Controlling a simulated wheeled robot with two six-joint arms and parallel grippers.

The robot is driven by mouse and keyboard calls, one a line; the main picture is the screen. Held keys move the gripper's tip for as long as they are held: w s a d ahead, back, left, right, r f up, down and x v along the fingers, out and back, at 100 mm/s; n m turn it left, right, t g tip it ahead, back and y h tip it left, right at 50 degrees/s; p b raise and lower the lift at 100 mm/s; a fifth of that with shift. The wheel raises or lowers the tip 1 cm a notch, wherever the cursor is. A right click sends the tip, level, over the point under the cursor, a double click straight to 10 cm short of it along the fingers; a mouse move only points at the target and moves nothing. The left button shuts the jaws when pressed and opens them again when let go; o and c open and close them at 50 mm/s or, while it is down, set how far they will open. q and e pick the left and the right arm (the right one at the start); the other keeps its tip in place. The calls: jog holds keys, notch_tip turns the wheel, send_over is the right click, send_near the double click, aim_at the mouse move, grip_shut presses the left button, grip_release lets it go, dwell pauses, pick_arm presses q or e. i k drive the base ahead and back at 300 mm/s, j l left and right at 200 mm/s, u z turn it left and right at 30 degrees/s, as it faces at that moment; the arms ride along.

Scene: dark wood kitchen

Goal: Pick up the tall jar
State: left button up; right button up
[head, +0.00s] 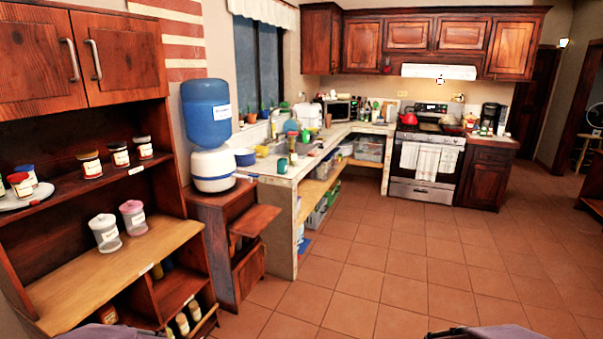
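Two translucent jars stand upright side by side on the light wood counter (95,284) of the hutch at left. One is a white-lidded jar (106,235); the other is a pink-lidded jar (134,219), a little farther back. Smaller dark-lidded jars (91,165) with labels stand on the shelf above. I cannot tell for sure which one the task calls the tall jar. Only purple-grey parts of my arms show at the bottom edge, left and right. No gripper fingers are in view, and nothing is seen held.
A plate (22,198) with small jars is on the upper shelf at far left. Small bottles (182,324) sit in the lower cubbies. A blue water dispenser (208,120) stands on a wooden cabinet beside the hutch. The tiled floor (400,270) is clear toward the stove (428,160).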

aim_at(291, 141)
jog(key=i+l+z, duration=0.2)
jog(key=i, duration=2.65)
